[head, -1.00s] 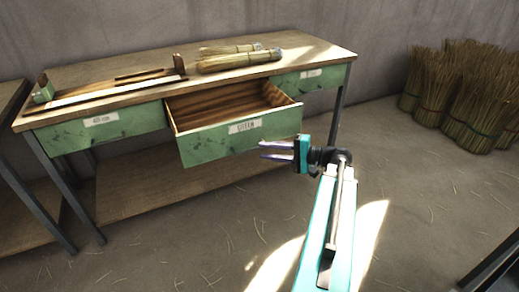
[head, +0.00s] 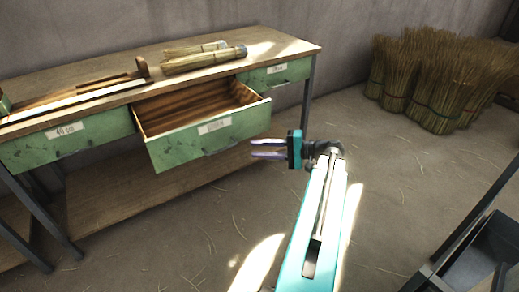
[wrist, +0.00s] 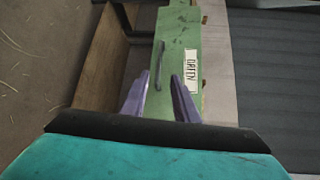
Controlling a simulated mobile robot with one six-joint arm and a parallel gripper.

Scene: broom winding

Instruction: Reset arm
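My gripper (head: 268,149) is at the end of my raised teal arm, just right of the open middle drawer's front in the head view. Its two purple fingers are apart with nothing between them. The green middle drawer (head: 208,139) is pulled out of the workbench and looks empty inside in the head view. In the wrist view the drawer front (wrist: 187,30), with its label and dark handle, lies beyond the open fingers (wrist: 160,98). I see no contact between the fingers and the drawer.
The workbench (head: 130,75) carries broom-straw bundles (head: 203,58) and a wooden fixture (head: 75,95). Its left and right drawers are shut. Several upright straw sheaves (head: 435,80) stand by the back wall. A dark-framed stand (head: 480,250) is at lower right. The floor between is clear.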

